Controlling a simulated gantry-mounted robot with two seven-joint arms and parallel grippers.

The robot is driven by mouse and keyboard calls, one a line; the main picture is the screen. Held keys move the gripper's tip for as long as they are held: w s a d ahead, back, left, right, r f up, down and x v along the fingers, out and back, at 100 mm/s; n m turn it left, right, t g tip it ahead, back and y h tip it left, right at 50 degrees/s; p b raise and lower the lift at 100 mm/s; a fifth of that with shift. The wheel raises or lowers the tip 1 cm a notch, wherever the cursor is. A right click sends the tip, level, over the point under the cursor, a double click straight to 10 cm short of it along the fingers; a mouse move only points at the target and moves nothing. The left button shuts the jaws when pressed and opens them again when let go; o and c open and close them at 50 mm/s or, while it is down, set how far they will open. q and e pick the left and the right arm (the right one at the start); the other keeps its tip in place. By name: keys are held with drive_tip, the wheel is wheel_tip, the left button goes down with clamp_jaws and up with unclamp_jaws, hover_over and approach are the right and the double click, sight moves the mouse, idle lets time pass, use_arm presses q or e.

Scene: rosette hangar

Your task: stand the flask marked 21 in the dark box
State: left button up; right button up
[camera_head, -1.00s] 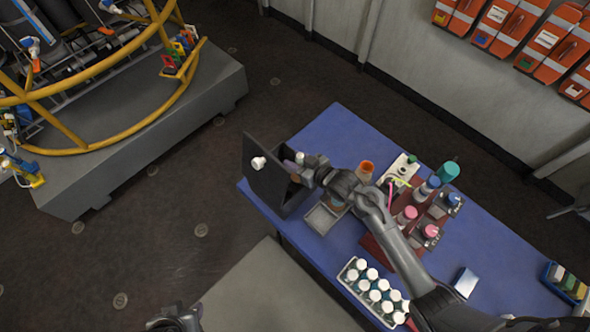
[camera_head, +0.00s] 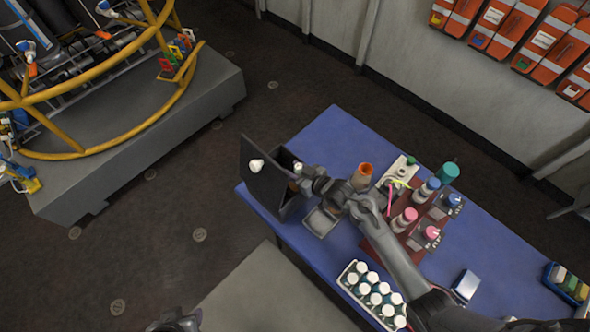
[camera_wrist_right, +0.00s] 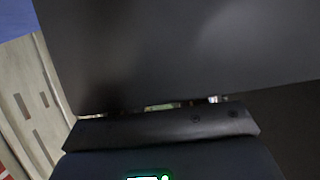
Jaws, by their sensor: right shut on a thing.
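The dark box (camera_head: 287,205) stands at the left end of the blue table, with its dark panel (camera_head: 262,183) upright and a white knob (camera_head: 256,165) on it. My right gripper (camera_head: 299,184) is at the box's opening, shut on what looks like a flask. Only a small pale top (camera_head: 298,167) shows there; I cannot read a number. In the right wrist view a dark panel (camera_wrist_right: 180,50) fills most of the picture and hides the held thing. My left gripper is not clearly visible; only a dark part of mine shows at the bottom edge.
A grey tray (camera_head: 320,222) lies just right of the box. A brown vessel with an orange top (camera_head: 364,170) stands behind my right arm. Several coloured-capped bottles stand on a dark red mat (camera_head: 381,241). A white rack (camera_head: 347,283) of white-capped bottles is at the front.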

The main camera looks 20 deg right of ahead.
drive_tip(key=shift+s+d+f, duration=0.1)
drive_tip(key=shift+s+f, duration=0.05)
drive_tip(key=shift+f, duration=0.35)
drive_tip(key=o, duration=0.9)
drive_tip(key=shift+f, duration=0.15)
drive_tip(key=shift+s, duration=0.1)
drive_tip(key=shift+r, duration=0.5)
drive_tip(key=shift+d+r, duration=0.1)
drive_tip(key=shift+r, duration=0.15)
drive_tip(key=v, duration=0.3)
drive_tip(key=shift+p, duration=0.4)
drive_tip(key=shift+s+r, duration=0.15)
drive_tip(key=shift+r, duration=0.2)
